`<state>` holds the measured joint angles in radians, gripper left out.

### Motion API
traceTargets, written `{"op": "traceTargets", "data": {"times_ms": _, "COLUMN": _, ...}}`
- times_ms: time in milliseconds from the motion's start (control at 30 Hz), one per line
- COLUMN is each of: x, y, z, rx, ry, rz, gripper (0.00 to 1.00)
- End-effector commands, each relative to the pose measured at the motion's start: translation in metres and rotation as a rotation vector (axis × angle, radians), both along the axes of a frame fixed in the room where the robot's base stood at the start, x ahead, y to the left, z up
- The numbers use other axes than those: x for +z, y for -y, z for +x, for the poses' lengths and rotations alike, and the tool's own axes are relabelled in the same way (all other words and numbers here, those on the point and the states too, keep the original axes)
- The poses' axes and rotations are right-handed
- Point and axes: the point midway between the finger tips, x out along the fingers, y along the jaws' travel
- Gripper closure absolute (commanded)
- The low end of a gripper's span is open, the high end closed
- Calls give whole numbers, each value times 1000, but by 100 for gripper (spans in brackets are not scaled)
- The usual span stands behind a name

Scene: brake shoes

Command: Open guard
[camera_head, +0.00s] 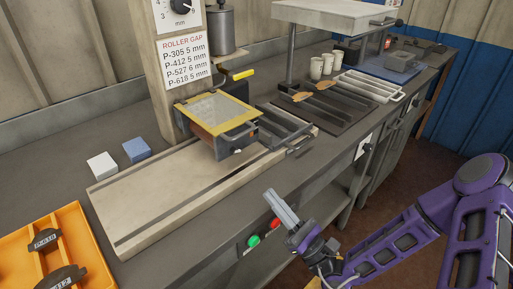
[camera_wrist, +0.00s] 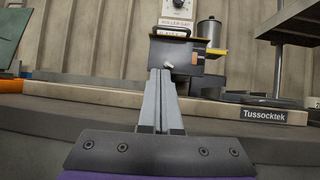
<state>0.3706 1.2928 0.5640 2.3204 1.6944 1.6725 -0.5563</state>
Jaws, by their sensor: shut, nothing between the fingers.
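The guard (camera_head: 218,112) is a yellow-framed cover with a clear mesh-like window, on the machine in the middle of the bench. It lies roughly flat over the rollers, and a dark handle (camera_head: 240,134) shows at its front. In the wrist view the guard's yellow edge (camera_wrist: 180,38) shows beyond my fingers, with a dark handle (camera_wrist: 174,31) at its top. My gripper (camera_head: 270,192) is shut and empty, in front of the bench edge, to the lower right of the guard and apart from it. Its fingertips (camera_wrist: 160,72) point toward the machine in the wrist view.
Green (camera_head: 254,241) and red (camera_head: 275,223) buttons are on the bench front near my gripper. A dark tray (camera_head: 287,128) sits right of the guard. White and blue blocks (camera_head: 136,149) and an orange tray (camera_head: 79,215) are at left. Roller-gap sign (camera_head: 184,64) stands behind.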

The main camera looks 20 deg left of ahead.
Motion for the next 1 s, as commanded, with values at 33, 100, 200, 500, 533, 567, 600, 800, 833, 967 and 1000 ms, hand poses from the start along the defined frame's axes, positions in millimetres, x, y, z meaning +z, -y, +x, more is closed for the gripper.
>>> {"op": "traceTargets", "data": {"times_ms": 33, "x": -2, "y": 3, "z": 3, "rx": -37, "ry": -16, "rz": 18, "gripper": 100}}
{"op": "traceTargets", "data": {"times_ms": 100, "x": -1, "y": 4, "z": 7, "rx": -65, "ry": -25, "rz": 28, "gripper": 100}}
{"op": "traceTargets", "data": {"times_ms": 200, "x": 3, "y": 0, "z": 11, "rx": -76, "ry": -26, "rz": 31, "gripper": 100}}
{"op": "traceTargets", "data": {"times_ms": 500, "x": 36, "y": -44, "z": 32, "rx": -72, "ry": -21, "rz": 30, "gripper": 100}}
{"op": "traceTargets", "data": {"times_ms": 533, "x": 39, "y": -48, "z": 35, "rx": -72, "ry": -21, "rz": 30, "gripper": 100}}
{"op": "traceTargets", "data": {"times_ms": 567, "x": 43, "y": -53, "z": 37, "rx": -71, "ry": -21, "rz": 29, "gripper": 100}}
{"op": "traceTargets", "data": {"times_ms": 600, "x": 47, "y": -60, "z": 40, "rx": -72, "ry": -21, "rz": 29, "gripper": 100}}
{"op": "traceTargets", "data": {"times_ms": 800, "x": 76, "y": -72, "z": 47, "rx": -73, "ry": -21, "rz": 28, "gripper": 100}}
{"op": "traceTargets", "data": {"times_ms": 833, "x": 79, "y": -72, "z": 48, "rx": -73, "ry": -22, "rz": 27, "gripper": 100}}
{"op": "traceTargets", "data": {"times_ms": 967, "x": 89, "y": -74, "z": 48, "rx": -72, "ry": -24, "rz": 28, "gripper": 100}}
{"op": "traceTargets", "data": {"times_ms": 1000, "x": 91, "y": -74, "z": 48, "rx": -72, "ry": -24, "rz": 27, "gripper": 100}}
